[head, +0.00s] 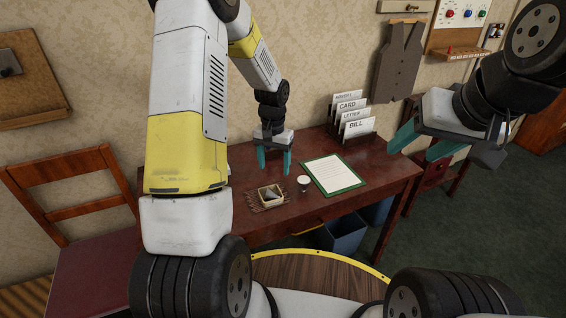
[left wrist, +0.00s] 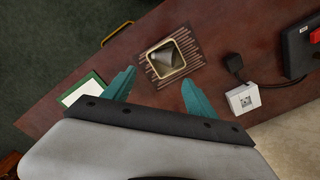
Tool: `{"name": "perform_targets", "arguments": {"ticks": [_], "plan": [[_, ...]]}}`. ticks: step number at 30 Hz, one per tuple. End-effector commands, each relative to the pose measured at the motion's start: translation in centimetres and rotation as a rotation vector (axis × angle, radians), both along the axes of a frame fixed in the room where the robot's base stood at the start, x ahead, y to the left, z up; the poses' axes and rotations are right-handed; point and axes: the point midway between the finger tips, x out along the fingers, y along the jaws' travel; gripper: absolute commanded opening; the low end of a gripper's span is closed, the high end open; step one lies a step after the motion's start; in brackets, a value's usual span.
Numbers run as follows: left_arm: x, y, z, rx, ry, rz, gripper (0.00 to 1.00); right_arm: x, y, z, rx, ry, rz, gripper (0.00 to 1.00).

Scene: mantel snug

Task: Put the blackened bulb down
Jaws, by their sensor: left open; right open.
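A small cream-rimmed tray (head: 262,191) sits on a striped mat (head: 255,208) on the dark red desk. It also shows in the left wrist view (left wrist: 149,66), with a grey, dark-sided thing (left wrist: 166,57) inside; I cannot tell whether this is the blackened bulb. A small white rounded thing (head: 304,180) stands on the desk right of the tray. My left gripper (head: 275,165) is open and empty above the desk, behind the tray in the head view. My right gripper (head: 424,146) is open and empty, in the air near the desk's right end.
A green-edged sheet (head: 333,174) lies right of the white thing. A card rack (head: 352,125) stands at the back. A white box with a cable (left wrist: 243,99) and a black device (left wrist: 300,50) show in the left wrist view. A chair (head: 75,190) stands left.

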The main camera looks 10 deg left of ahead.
Motion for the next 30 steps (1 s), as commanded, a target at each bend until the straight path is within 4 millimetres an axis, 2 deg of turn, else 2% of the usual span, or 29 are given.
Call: {"name": "perform_targets", "arguments": {"ticks": [8, 11, 13, 18, 21, 27, 30], "plan": [[-0.3, 0.0, 3.6, -0.002, -0.021, 0.005, 0.66, 0.0, 0.0, 0.0, 0.000, 0.000, 0.000, 0.57], [-1.3, 0.0, 7.1, -0.007, -0.065, 0.017, 0.66, 0.0, 0.0, 0.0, 0.000, 0.000, 0.000, 0.57], [-2.6, 0.0, 10.3, -0.016, -0.107, 0.030, 0.66, 0.0, 0.0, 0.0, 0.000, 0.000, 0.000, 0.57], [-7.2, -0.3, 17.5, -0.050, -0.215, 0.063, 0.66, 0.0, 0.0, 0.0, 0.000, 0.000, 0.000, 0.57], [-10.4, -0.5, 20.8, -0.075, -0.280, 0.080, 0.66, 0.0, 0.0, 0.0, 0.000, 0.000, 0.000, 0.57], [-17.2, -1.2, 25.4, -0.143, -0.405, 0.111, 0.66, 0.0, 0.0, 0.0, 0.000, 0.000, 0.000, 0.57], [-20.2, -1.6, 26.5, -0.179, -0.458, 0.121, 0.66, 0.0, 0.0, 0.0, 0.000, 0.000, 0.000, 0.57]]}}
